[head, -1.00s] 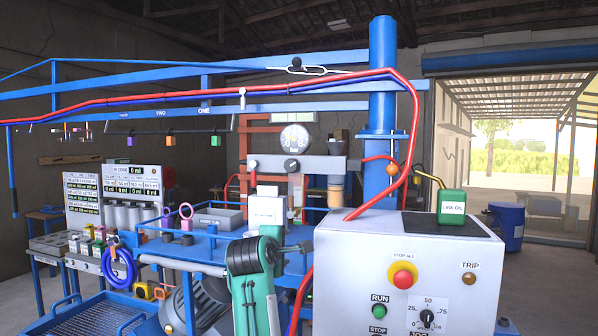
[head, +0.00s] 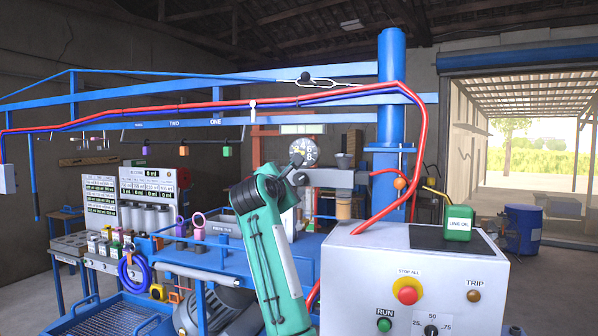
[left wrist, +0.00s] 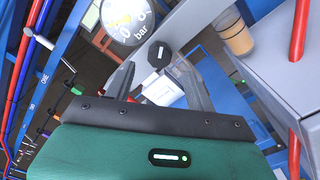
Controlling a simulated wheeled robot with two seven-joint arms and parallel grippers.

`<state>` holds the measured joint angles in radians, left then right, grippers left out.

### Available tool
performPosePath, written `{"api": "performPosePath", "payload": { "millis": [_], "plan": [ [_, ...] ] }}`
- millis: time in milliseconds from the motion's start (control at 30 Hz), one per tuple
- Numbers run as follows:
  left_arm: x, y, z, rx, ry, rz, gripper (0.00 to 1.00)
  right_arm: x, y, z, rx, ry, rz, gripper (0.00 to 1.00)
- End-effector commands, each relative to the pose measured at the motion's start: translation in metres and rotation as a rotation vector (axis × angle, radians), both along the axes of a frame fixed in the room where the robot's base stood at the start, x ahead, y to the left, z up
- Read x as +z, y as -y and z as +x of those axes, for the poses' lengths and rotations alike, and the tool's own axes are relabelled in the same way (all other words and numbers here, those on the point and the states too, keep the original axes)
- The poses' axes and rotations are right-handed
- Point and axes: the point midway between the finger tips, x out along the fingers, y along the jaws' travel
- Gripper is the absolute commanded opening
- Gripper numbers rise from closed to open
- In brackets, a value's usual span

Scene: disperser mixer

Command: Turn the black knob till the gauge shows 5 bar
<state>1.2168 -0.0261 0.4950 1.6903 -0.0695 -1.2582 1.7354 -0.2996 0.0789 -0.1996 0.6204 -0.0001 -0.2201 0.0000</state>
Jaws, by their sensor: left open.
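The round white gauge (head: 307,151), marked bar, stands above the grey manifold behind my left arm. In the left wrist view the gauge (left wrist: 124,20) is cut by the top edge; its needle reading is too unclear to tell. The black knob (left wrist: 160,53) with a pale mark shows below the gauge in the left wrist view, ahead of and between my fingers. My right gripper is not in view.
A grey control box (head: 400,262) with a red stop button (head: 407,295) and a green oil can (head: 459,223) stands at front right. Red and blue hoses (head: 425,115) hang along a blue post (head: 391,85). A cup (left wrist: 236,38) sits right of the knob.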

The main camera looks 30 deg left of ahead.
Motion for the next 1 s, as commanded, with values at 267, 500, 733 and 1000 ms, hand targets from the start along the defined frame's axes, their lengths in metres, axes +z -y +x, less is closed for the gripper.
{"api": "performPosePath", "payload": {
  "millis": [267, 500, 733, 1000],
  "plan": [
    [0.003, -0.011, 0.047, 0.000, -0.003, 0.002, 0.55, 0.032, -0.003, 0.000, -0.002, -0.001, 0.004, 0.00],
    [0.000, -0.015, 0.062, 0.000, -0.002, 0.002, 0.55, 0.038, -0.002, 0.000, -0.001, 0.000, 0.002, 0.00],
    [-0.001, -0.015, 0.063, 0.000, 0.000, 0.002, 0.55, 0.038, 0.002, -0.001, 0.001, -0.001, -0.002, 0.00],
    [-0.001, -0.015, 0.063, -0.001, -0.001, 0.002, 0.14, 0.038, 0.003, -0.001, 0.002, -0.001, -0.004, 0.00]
  ]
}}
